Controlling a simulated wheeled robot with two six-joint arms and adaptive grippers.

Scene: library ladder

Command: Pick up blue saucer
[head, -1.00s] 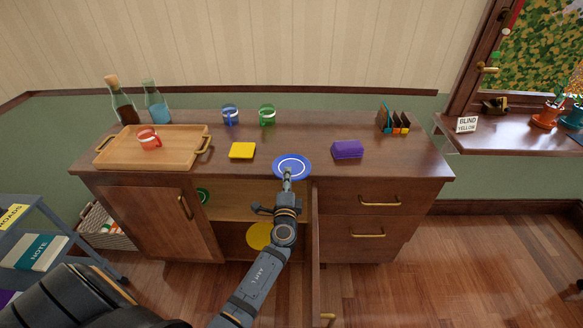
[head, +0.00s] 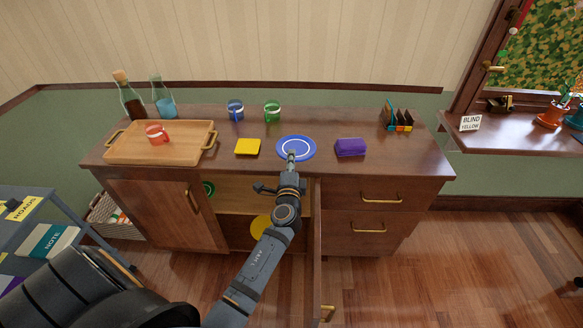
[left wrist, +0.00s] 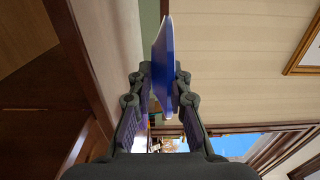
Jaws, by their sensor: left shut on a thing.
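The blue saucer (head: 296,148) has a white ring and shows at the front middle of the sideboard top, between a yellow block and a purple block. My left gripper (head: 291,161) reaches it from the front and is shut on its near rim. In the left wrist view the saucer (left wrist: 163,62) is seen edge-on between the two fingers (left wrist: 163,92). I cannot tell for sure how far it is above the top. My right gripper is not in view.
The sideboard (head: 390,165) holds a wooden tray (head: 125,152) with a red mug, bottles, a blue mug (head: 236,111), a green mug (head: 272,112), the yellow block (head: 247,146) and purple block (head: 350,147).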

